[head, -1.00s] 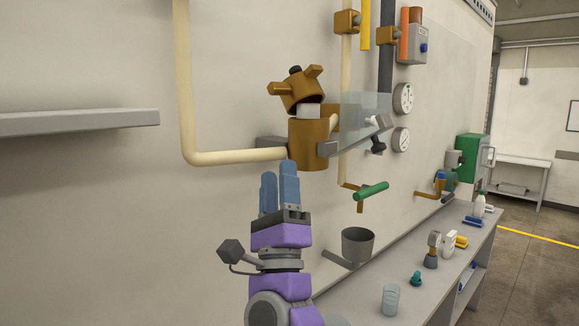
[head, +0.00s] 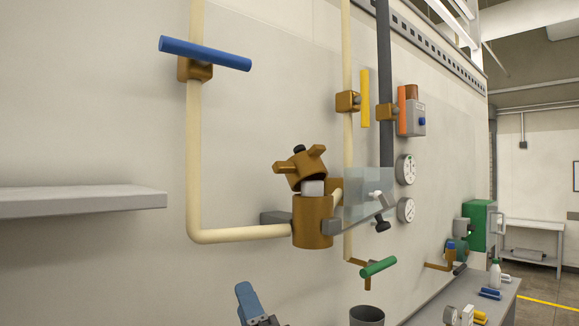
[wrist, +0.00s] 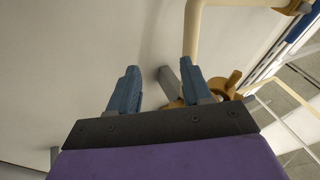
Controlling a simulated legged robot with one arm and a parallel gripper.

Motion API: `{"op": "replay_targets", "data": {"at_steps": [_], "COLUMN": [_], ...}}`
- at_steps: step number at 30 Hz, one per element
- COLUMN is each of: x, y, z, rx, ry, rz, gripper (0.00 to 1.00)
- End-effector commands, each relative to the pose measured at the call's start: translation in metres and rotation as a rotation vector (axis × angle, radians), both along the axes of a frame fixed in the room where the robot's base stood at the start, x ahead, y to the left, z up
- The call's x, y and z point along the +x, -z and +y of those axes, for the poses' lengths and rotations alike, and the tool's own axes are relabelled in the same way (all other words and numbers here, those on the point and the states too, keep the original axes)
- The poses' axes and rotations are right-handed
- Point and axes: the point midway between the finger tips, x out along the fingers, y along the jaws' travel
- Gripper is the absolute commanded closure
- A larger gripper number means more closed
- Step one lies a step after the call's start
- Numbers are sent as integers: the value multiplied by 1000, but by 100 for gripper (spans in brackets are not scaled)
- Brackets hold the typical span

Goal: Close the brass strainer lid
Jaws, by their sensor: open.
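The brass strainer body (head: 313,222) is a cylinder on the pipe at mid-picture in the head view. Its brass lid (head: 302,174), with lugs and a dark knob, is tilted up above the body, with a pale block showing between them. My gripper (head: 250,300) is at the bottom of the head view, below and left of the strainer and apart from it. In the wrist view my gripper (wrist: 160,85) is open with nothing between its blue fingers. Brass parts (wrist: 225,85) of the strainer show beyond the right finger, partly hidden by it.
A cream pipe (head: 195,150) with a blue handle (head: 205,53) runs left of the strainer. A clear panel (head: 365,195) stands just right of it. A green handle (head: 378,266) and a grey cup (head: 367,316) are lower right. A grey shelf (head: 80,200) juts out at left.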

Motion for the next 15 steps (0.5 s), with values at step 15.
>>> {"op": "replay_targets", "data": {"at_steps": [15], "x": [-52], "y": [209], "z": [-73], "rx": [-1065], "ry": [-22], "rz": [442], "gripper": [51]}}
